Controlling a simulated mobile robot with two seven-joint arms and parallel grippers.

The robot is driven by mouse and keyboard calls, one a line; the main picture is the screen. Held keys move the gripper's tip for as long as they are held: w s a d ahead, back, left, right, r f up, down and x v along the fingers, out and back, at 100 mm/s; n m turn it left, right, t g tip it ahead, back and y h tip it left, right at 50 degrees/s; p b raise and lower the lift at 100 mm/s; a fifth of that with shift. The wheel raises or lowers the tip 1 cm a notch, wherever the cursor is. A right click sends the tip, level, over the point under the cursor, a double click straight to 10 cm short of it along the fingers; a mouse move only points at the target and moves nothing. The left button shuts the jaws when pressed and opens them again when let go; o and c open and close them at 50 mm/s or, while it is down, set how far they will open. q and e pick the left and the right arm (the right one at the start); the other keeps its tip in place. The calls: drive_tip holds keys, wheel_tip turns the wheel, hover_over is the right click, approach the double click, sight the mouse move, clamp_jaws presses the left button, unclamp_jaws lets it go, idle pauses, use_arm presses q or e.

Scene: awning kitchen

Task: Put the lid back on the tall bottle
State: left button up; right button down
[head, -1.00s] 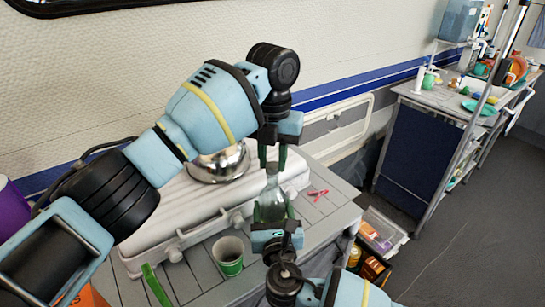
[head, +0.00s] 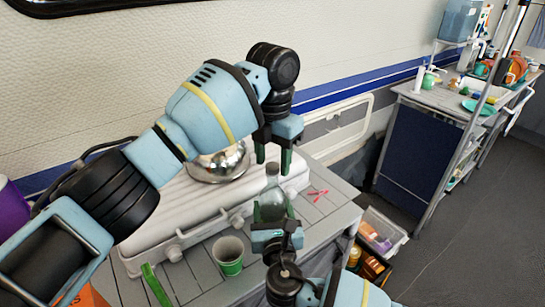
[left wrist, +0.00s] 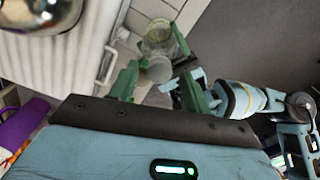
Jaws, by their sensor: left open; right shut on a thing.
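The tall clear bottle (head: 271,196) stands upright over the grey slatted table (head: 318,212), held by my right gripper (head: 271,218), which is shut around its body from the front. A pale round cap, apparently the lid (left wrist: 160,69), sits at the bottle's mouth in the left wrist view. My left gripper (head: 273,166) points down over the bottle's top. Its green fingers are open, one on each side of the neck, with visible gaps. In the left wrist view the fingers (left wrist: 157,88) are spread around the cap. The exact seating of the cap is too small to tell.
A grey-green cup (head: 228,255) stands left of the bottle. A white ridged case (head: 160,225) with a shiny metal bowl (head: 218,163) on it is behind. Small pink-red items (head: 318,194) lie to the right. A crate of goods (head: 378,240) is beyond the table's right edge.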

use_arm(q)
drive_tip(key=shift+r, duration=0.1)
drive_tip(key=shift+r, duration=2.1)
drive_tip(key=shift+c, duration=0.3)
